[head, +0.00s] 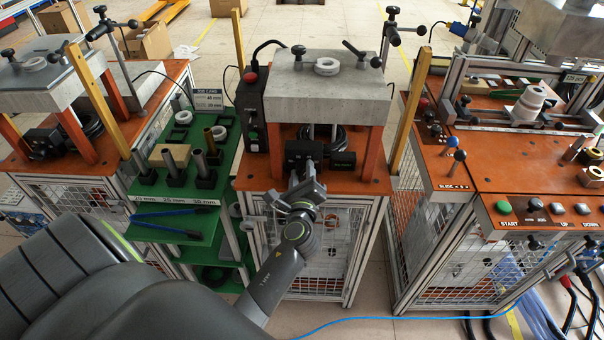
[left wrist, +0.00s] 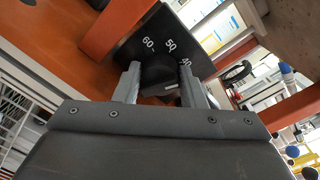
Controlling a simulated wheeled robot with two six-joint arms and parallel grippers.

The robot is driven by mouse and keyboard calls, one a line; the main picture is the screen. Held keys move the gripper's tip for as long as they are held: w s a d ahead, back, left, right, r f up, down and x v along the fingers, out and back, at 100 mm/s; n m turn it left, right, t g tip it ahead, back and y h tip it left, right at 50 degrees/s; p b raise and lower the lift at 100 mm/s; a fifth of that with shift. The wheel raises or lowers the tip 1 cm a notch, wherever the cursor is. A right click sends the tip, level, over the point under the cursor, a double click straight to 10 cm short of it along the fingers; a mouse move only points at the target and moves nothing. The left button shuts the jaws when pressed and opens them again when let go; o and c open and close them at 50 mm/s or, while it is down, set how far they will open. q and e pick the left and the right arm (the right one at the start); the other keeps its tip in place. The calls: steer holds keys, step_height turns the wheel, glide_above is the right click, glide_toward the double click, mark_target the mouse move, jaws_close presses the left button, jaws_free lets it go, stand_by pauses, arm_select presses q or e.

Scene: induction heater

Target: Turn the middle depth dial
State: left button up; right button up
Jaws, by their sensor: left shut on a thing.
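The middle depth dial (left wrist: 157,74) is a black round knob on a black plate (left wrist: 205,66) marked 60, 50 and 40 in white. A white mark shows on the knob near its lower right in the left wrist view. My left gripper (left wrist: 163,84) is shut on the dial, with one finger on each side of it. In the head view my left gripper (head: 305,178) reaches to the front of the middle station, under its grey raised block (head: 318,98), and hides the dial. My right gripper is not in view.
Orange legs (head: 373,150) carry the block on an orange tabletop (head: 360,185). A black control box (head: 252,115) stands to the left. A green rack (head: 160,212) with posts and blue-handled pliers (head: 170,223) is further left. Another station with a button panel (head: 555,209) stands right.

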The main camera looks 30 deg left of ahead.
arm_select(q)
steer(key=o, duration=1)
steer(key=shift+w+r, duration=0.1)
steer(key=shift+c, duration=0.2)
